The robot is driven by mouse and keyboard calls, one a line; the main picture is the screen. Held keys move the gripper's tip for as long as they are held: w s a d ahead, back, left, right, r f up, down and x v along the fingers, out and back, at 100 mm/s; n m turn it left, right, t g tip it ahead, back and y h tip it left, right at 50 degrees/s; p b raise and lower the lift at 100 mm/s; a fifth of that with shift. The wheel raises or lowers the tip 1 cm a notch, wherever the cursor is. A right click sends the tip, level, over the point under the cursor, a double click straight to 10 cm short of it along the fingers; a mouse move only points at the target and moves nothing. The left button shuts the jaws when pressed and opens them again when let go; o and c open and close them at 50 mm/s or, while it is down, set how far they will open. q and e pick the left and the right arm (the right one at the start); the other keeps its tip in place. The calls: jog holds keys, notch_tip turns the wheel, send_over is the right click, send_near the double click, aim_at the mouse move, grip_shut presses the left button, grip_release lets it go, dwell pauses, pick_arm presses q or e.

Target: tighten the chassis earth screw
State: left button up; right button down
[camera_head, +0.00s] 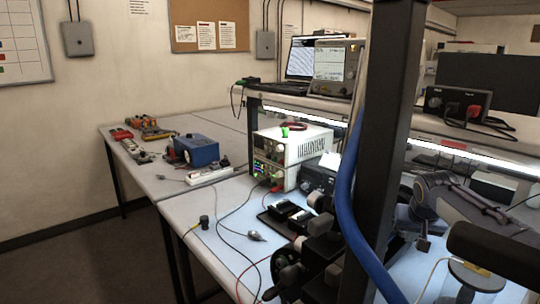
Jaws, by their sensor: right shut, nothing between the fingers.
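I cannot make out the chassis earth screw or a screwdriver on it. A white bench power supply (290,155) with a lit display stands on the bench. A blue box (196,150) sits farther left, beyond a white socket strip. My right gripper (422,243) is at the right, small and dark, at the end of a grey arm. My left gripper does not show.
A dark post (385,130) with a blue hose (347,190) cuts across the bench view. Dark equipment with knobs (290,275) stands at its foot. A black tray (272,222), loose leads and small tools lie on the blue mat. A shelf behind carries an oscilloscope (335,68) and laptop.

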jog(key=shift+w+r+p, duration=0.1)
jog(key=shift+w+p, duration=0.15)
jog(key=shift+p, duration=0.05)
dwell(0.5)
jog(key=shift+a, duration=0.4)
jog(key=shift+w+a+p, duration=0.1)
jog(key=shift+p, duration=0.25)
jog(key=shift+w+a+p, duration=0.15)
jog(key=shift+a+p, duration=0.2)
jog(key=shift+w+a, duration=0.15)
jog(key=shift+a, duration=0.1)
dwell(0.4)
jog(key=shift+s+a, duration=0.15)
jog(key=shift+s, duration=0.15)
notch_tip(320, 180, up, 6)
jog(key=p, duration=0.5)
